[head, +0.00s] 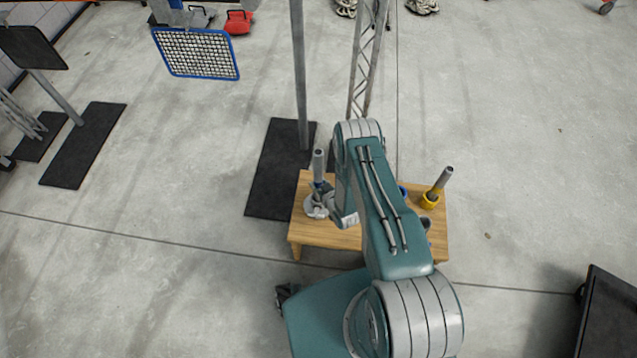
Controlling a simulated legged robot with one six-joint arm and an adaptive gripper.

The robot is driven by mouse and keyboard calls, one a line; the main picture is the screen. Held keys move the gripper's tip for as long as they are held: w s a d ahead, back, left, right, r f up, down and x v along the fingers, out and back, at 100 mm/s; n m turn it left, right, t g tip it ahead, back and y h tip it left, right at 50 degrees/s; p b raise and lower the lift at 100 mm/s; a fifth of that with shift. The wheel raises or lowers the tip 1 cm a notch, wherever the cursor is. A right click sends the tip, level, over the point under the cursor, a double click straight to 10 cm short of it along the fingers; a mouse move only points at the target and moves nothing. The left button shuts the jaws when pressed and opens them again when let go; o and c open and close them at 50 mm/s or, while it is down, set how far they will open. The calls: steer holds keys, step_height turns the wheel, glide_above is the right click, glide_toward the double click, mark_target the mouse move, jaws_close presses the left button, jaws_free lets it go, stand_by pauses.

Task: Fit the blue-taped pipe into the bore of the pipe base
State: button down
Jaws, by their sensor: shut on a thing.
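A grey pipe (318,163) stands nearly upright at the left end of the small wooden table. A small patch of blue shows low on it, beside my gripper. My gripper (324,190) is shut on this pipe, mostly hidden by my own wrist. The round grey pipe base (313,211) sits on the table directly below the pipe. The pipe's lower end and the bore are hidden, so I cannot tell whether the pipe is in the bore or above it.
The wooden table (344,240) has a yellow holder (430,201) with a tilted grey pipe (441,181) at its right. A blue thing (403,190) is partly hidden behind my arm. A dark mat with a tall post (300,80) lies behind the table.

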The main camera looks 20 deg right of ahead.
steer(key=shift+c, duration=0.9)
jaws_free()
steer(key=v, duration=1.2)
steer(key=shift+f, duration=0.15)
